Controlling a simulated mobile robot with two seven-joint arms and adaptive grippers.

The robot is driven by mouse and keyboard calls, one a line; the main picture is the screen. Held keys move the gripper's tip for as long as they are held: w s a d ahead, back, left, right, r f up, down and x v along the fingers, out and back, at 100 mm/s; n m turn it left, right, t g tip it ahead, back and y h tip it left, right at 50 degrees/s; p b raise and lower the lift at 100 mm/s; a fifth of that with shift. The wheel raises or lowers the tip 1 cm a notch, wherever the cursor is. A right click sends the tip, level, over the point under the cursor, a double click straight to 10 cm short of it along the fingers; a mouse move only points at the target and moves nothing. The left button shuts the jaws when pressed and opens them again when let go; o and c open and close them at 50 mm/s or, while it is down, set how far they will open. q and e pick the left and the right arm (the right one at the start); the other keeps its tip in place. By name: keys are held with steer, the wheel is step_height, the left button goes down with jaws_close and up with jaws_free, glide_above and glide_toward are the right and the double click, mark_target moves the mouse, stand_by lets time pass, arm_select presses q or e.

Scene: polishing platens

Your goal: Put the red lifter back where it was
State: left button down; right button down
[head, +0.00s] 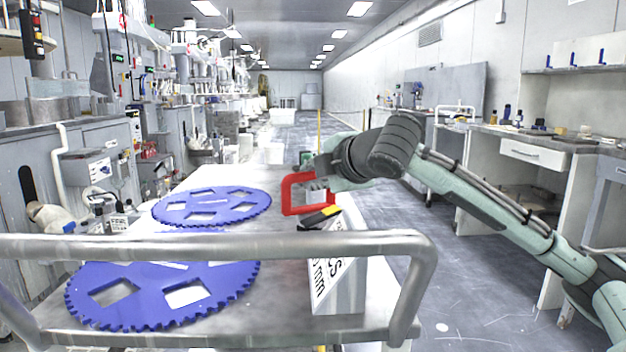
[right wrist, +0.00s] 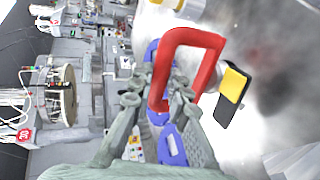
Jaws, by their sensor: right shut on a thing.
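The red lifter (head: 287,196), a rounded loop handle, is held in my right gripper (head: 314,188). It is above the right side of the cart, just beyond the white lettered box. In the right wrist view, the red lifter (right wrist: 190,36) stands across my fingers (right wrist: 172,88), which are closed on it. Two blue toothed platens lie on the cart: a far one (head: 180,207) to the left of the lifter and a near one (head: 149,302) behind the rail. Whether the lifter touches anything below is unclear. My left gripper is out of view.
A white lettered box (head: 342,282) stands at the cart's right edge, with a yellow-and-black item (head: 321,217) by its top. The cart's metal rail (head: 230,246) crosses the front. Benches (head: 530,150) line the right wall. Floor (head: 400,240) right of the cart is clear.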

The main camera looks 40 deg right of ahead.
steer(key=shift+r, duration=0.2)
steer(key=c, duration=1.9)
jaws_free()
steer(key=shift+f, duration=0.25)
steer(key=o, duration=0.4)
steer(key=shift+o, duration=0.2)
steer(key=shift+r, duration=0.15)
